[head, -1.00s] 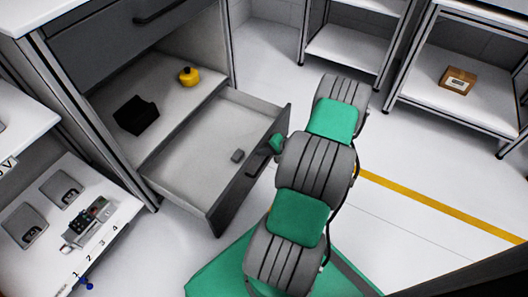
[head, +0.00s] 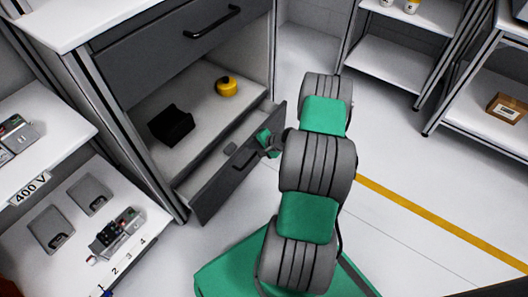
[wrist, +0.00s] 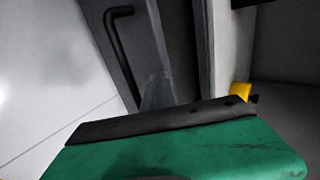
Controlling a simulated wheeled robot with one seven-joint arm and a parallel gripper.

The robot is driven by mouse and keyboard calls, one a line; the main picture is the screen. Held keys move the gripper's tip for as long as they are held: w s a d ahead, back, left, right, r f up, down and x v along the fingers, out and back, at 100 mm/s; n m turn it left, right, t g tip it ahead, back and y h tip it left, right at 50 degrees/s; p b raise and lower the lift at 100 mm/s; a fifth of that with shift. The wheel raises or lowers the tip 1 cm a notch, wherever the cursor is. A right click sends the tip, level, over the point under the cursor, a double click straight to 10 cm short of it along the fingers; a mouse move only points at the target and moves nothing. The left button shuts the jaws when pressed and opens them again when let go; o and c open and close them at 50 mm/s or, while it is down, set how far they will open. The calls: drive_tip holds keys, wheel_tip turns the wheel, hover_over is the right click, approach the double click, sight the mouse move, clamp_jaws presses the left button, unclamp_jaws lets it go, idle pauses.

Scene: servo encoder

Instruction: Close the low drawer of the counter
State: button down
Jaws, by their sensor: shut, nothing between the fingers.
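The low drawer of the counter (head: 215,190) is partly open in the head view, with a narrow strip of its inside showing behind its dark grey front. Its black handle (head: 245,157) is on that front.
Above the drawer, an open shelf holds a black bin (head: 171,125) and a yellow round object (head: 227,86). The upper drawer (head: 170,50) looks shut. A side rack with grey devices (head: 50,228) stands at left. The floor at right is clear up to the shelves.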

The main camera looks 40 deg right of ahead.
drive_tip(key=w, duration=0.1)
drive_tip(key=w+a, duration=0.1)
drive_tip(key=w, duration=0.1)
drive_tip(key=w+a, duration=0.1)
drive_tip(key=w, duration=0.1)
drive_tip(key=shift+a+b, duration=0.2)
drive_tip(key=shift+b, duration=0.2)
